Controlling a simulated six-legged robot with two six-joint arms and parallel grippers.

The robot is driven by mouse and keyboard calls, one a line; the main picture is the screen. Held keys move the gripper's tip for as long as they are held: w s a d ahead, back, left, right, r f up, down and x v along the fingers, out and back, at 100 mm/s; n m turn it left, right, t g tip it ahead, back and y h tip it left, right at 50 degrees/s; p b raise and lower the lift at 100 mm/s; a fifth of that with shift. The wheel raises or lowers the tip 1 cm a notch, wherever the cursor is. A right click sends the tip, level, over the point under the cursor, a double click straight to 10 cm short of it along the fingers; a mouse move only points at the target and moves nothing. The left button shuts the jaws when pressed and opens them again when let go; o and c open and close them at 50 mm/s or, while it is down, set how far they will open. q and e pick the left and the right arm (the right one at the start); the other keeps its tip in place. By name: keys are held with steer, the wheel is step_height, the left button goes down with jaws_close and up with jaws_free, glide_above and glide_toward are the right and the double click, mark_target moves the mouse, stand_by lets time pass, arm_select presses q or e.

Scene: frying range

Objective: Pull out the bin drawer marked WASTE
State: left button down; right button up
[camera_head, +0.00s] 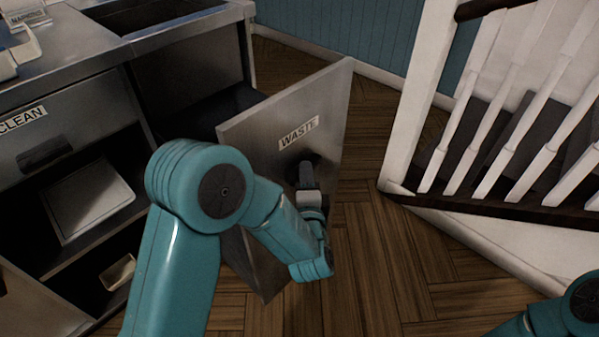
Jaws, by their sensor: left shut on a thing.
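The bin drawer marked WASTE (245,130) is pulled out from the metal counter, its grey front panel standing well clear of the cabinet over the wood floor. A white WASTE label (299,133) is on its front. My left gripper (306,176) is at the dark handle below the label and is shut on it; the fingers and most of the handle are hard to make out. My left arm hides the lower left part of the drawer front. Of my right arm only a teal part shows at the bottom right corner; its gripper is out of view.
A drawer marked CLEAN (60,125) is at the left, above open shelves with a pale board (88,200). A white stair railing (470,130) stands at the right. Wood floor (375,250) is clear between drawer and stairs.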

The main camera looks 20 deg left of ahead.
arm_select(q)
steer(key=shift+d, duration=0.1)
steer(key=c, duration=1)
jaws_free()
steer(key=shift+o, duration=0.2)
steer(key=p+v, duration=0.1)
steer(key=v, duration=1.1)
